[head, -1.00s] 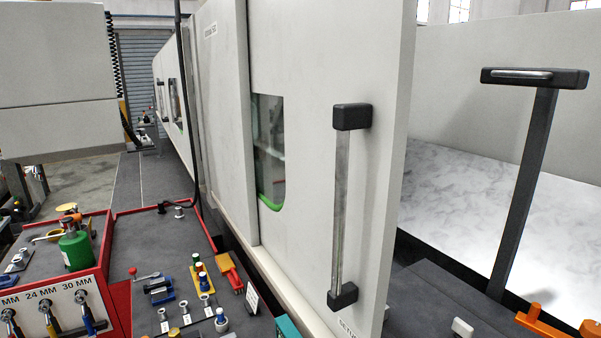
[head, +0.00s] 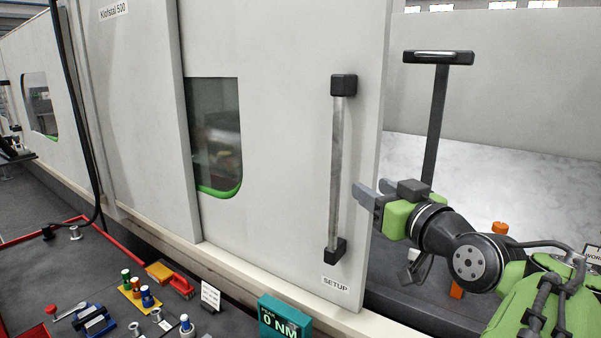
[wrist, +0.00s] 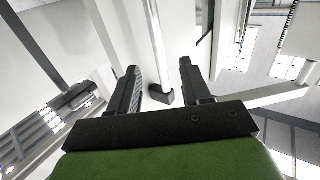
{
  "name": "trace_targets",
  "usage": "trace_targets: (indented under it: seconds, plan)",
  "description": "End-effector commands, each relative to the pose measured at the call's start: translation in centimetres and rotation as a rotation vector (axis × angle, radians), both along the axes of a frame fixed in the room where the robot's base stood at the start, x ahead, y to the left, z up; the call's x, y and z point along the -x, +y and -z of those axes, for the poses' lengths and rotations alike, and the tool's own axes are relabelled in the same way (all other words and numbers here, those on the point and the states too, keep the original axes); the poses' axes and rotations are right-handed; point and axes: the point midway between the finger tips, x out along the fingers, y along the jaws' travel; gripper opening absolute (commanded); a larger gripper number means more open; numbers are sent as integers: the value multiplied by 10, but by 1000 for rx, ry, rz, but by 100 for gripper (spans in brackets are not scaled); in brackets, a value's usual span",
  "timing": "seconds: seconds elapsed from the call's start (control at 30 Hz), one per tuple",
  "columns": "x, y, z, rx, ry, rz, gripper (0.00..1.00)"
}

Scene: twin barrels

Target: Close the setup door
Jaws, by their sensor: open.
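The setup door (head: 280,120) is a large pale panel with a dark window and a "SETUP" label at its bottom right. It stands open, with a wide gap right of its edge. Its vertical metal handle (head: 337,165) has black end blocks and is near that edge. My gripper (head: 369,191) is open and empty, just right of the handle at its lower half, by the door's edge. In the wrist view the gripper (wrist: 158,68) has its fingers apart, and the handle's black end block (wrist: 161,97) shows between them. I cannot tell any contact.
Through the gap are a dark post (head: 436,125) with a black top bar and a white marbled surface (head: 490,180). A red-edged tool bench holds a teal "0 NM" box (head: 284,317) and a small sign (head: 211,296) at the lower left. A black cable hangs at the far left.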

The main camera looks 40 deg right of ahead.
Motion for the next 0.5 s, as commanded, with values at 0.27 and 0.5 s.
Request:
trace_targets:
  seconds: [0.27, 0.5]
  plan:
    - [-53, -11, -2, -2, 3, -8, 48]
    - [-112, -26, -3, -3, 2, -7, 48]
